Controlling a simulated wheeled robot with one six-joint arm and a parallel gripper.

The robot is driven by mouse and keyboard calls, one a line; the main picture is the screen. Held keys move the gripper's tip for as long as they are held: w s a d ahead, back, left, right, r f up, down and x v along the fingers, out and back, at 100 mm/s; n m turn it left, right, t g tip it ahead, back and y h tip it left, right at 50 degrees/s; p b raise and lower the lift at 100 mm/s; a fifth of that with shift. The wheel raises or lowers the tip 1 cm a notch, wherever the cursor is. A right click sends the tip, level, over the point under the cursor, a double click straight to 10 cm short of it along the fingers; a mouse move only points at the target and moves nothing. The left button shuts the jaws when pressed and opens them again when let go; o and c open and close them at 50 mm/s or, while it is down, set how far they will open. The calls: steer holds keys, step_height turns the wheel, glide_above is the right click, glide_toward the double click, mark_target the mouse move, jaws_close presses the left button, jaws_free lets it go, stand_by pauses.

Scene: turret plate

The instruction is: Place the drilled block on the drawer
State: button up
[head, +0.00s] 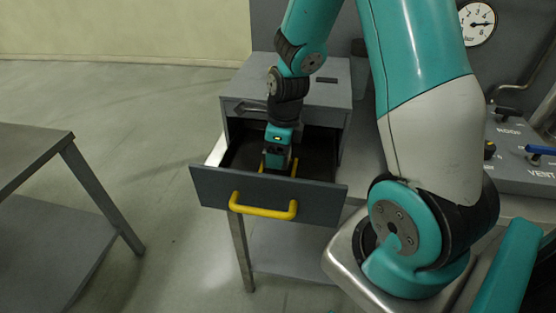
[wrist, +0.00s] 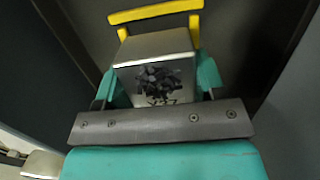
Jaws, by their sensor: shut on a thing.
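The drawer (head: 215,187) of the grey cabinet is pulled open, with its dark inside showing and a yellow handle (head: 262,211) on its front. My gripper (head: 278,164) points down into it. In the wrist view my gripper (wrist: 156,88) has its teal fingers shut on the drilled block (wrist: 152,46), a silver-grey block with a dark mottled patch on the near face. A yellow U-shaped piece (wrist: 155,13) lies just beyond the block, and yellow bits show beside my gripper in the head view. I cannot tell whether the block touches the drawer floor.
The cabinet (head: 332,95) stands behind the drawer on a grey stand. A grey table (head: 30,150) is at the left, with open floor between. At the right are a control panel (head: 520,160) with a blue lever and a round gauge (head: 477,22).

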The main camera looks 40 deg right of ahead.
step_height(320, 180, down, 3)
steer(key=shift+f, duration=0.15)
